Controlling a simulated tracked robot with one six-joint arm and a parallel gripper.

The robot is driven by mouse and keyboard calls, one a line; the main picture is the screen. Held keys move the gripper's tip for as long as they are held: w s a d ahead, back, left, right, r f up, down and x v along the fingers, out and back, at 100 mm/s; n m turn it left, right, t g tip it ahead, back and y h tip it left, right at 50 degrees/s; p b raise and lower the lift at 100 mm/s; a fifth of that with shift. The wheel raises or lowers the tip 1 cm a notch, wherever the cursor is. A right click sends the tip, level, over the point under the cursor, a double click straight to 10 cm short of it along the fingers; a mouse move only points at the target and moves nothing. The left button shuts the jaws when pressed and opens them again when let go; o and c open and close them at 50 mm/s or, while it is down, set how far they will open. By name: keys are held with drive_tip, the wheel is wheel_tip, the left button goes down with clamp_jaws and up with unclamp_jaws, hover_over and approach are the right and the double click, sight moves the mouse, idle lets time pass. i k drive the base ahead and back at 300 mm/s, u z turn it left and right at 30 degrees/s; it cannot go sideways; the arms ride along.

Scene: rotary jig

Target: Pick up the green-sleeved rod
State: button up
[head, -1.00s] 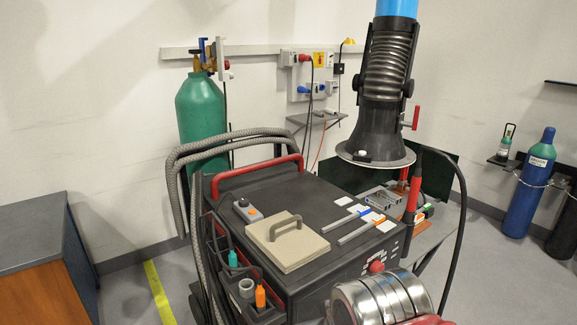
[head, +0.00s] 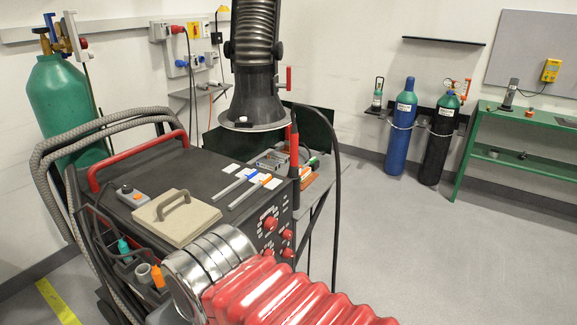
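I cannot make out a green-sleeved rod for certain. Two thin grey rods lie on the dark machine top (head: 190,160): one with a blue sleeve (head: 253,171) and one with an orange sleeve (head: 265,178). A small green piece (head: 313,161) shows on the low bench behind the machine, too small to identify. A teal-handled item (head: 123,246) stands in the holder on the machine's near left side. My gripper is not in view, so its state and distance from these things do not show.
A beige block with a handle (head: 176,218) lies on the machine top. A black fume hood (head: 254,95) hangs behind it. A thick black cable (head: 338,200) arcs down on the right. Grey hoses (head: 55,160) loop on the left. The floor at right (head: 450,260) is clear.

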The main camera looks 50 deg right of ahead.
sight(313, 159)
drive_tip(key=u, duration=2.4)
drive_tip(key=k, duration=2.5)
